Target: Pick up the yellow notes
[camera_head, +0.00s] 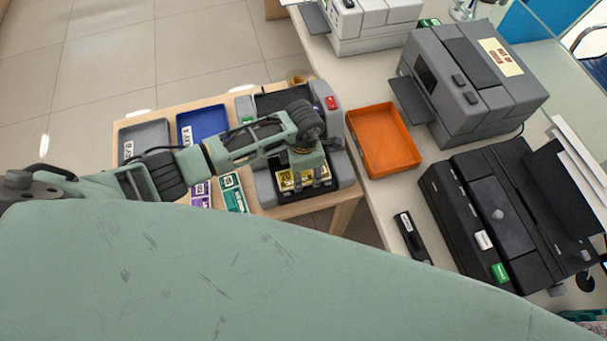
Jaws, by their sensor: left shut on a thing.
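The yellow notes (292,181), marked 20, show at the front tray of a grey counting machine (344,168) on the wooden table. My left gripper (305,177) reaches over the machine from the left, points down and is shut on the yellow notes. The arm's wrist hides part of the machine and the upper edge of the notes. I cannot tell whether the notes are clear of the tray. My right gripper is not in view.
A blue tray (204,122) and a grey tray (145,138) sit left of the machine, with green notes (233,194) and purple notes (201,195) nearby. An orange tray (383,140) lies on the counter to the right, beside a grey printer (470,85) and a black machine (505,215).

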